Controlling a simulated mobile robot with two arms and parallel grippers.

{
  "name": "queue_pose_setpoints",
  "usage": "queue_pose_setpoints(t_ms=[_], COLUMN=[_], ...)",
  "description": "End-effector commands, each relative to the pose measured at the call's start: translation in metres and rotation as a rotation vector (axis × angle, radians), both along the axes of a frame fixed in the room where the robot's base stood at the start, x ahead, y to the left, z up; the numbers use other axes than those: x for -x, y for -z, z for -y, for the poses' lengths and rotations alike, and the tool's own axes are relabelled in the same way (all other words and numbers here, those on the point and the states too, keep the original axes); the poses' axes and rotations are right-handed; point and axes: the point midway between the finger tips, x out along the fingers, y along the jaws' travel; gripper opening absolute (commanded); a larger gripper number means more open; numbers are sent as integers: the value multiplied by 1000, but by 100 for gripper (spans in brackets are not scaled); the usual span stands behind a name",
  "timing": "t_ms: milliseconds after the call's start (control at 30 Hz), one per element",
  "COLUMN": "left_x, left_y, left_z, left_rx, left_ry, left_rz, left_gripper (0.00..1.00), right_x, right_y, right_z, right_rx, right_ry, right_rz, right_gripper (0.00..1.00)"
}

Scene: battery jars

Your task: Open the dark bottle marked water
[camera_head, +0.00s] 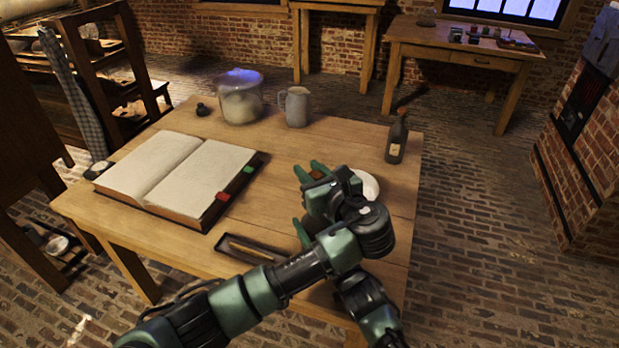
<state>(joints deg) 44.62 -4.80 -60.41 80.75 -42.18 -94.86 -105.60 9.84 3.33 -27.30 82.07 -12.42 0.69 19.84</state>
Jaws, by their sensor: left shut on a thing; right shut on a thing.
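A dark bottle (396,141) with a pale label stands upright at the table's right back edge; the label is too small to read. My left gripper (309,173) is over the table's middle, left of that bottle and apart from it. It is shut on a small brown thing (316,175) that looks like a cork, mostly hidden by the fingers. My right gripper (301,234) is just below it, largely covered by my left arm. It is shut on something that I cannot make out. Whether that is a second bottle is hidden.
A white dish (369,185) lies behind my grippers. A narrow dark tray (232,250) is at the front.

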Motion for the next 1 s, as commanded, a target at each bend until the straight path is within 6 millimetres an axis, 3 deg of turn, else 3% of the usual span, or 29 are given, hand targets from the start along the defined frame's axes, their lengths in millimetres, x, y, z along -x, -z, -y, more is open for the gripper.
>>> queue_pose_setpoints(t_ms=[100,133,200,633,1000], left_x=[0,0,0,0,0], left_y=[0,0,0,0,1], left_z=[0,0,0,0,0], left_rx=[0,0,0,0,0], left_ry=[0,0,0,0,0], left_rz=[0,0,0,0,0], left_gripper=[0,0,0,0,0], right_x=[0,0,0,7,73], right_y=[0,0,0,1,2], right_z=[0,0,0,4,37], right_rx=[0,0,0,1,0], right_ry=[0,0,0,1,0], right_rz=[0,0,0,-2,-3], right_gripper=[0,68,85,85,85])
